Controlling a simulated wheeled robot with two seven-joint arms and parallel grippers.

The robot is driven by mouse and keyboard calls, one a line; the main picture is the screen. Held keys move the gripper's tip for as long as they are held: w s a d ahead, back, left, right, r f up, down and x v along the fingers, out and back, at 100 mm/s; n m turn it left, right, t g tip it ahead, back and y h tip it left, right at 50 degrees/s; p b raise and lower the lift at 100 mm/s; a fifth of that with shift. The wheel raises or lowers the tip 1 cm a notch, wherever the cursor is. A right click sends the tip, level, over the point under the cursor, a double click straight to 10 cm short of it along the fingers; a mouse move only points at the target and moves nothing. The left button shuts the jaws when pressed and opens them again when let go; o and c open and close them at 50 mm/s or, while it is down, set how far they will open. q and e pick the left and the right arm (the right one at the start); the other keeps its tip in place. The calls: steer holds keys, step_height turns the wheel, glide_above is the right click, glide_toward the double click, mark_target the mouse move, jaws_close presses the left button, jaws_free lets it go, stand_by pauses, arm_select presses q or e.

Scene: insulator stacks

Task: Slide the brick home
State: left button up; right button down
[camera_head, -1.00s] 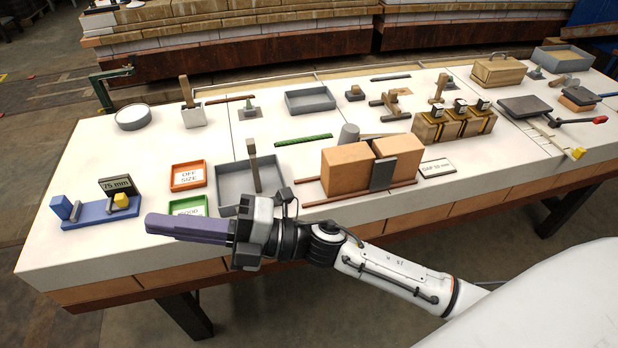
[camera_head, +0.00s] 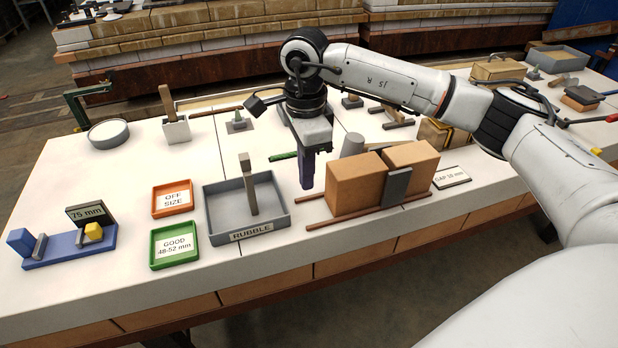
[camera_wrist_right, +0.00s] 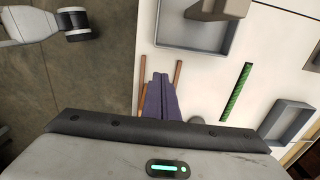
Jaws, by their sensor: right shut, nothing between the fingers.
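Two tan bricks sit on two thin brown rails (camera_head: 335,219) at the table's front: a left brick (camera_head: 354,187) and a right brick (camera_head: 413,165). A grey plate (camera_head: 396,187) stands upright at the front where they meet; I cannot tell how wide any gap is. My right gripper (camera_head: 306,187) is shut and empty, pointing down just left of the left brick, apart from it as far as I can see. In the right wrist view its purple fingers (camera_wrist_right: 161,80) lie between the rails (camera_wrist_right: 178,74); the bricks are hidden there. My left gripper is not visible.
A grey rubble tray (camera_head: 215,225) with an upright tool stands left of the rails. Orange (camera_head: 172,215) and green (camera_head: 152,262) trays lie further left. A grey cylinder (camera_head: 352,144) stands behind the bricks, and a gap card (camera_head: 452,177) lies right of them.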

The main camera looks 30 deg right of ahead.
mark_target(334, 195)
step_height(334, 195, down, 8)
steer(key=shift+r, duration=0.2)
steer(key=d, duration=0.3)
steer(key=shift+s+f+p, duration=0.1)
steer(key=shift+s+p, duration=0.25)
steer(key=shift+s, duration=0.05)
steer(key=shift+d, duration=0.4)
steer(key=shift+s+d, duration=0.15)
steer(key=shift+d, duration=0.45)
steer(key=shift+s+d, duration=0.15)
steer(key=shift+d, duration=0.45)
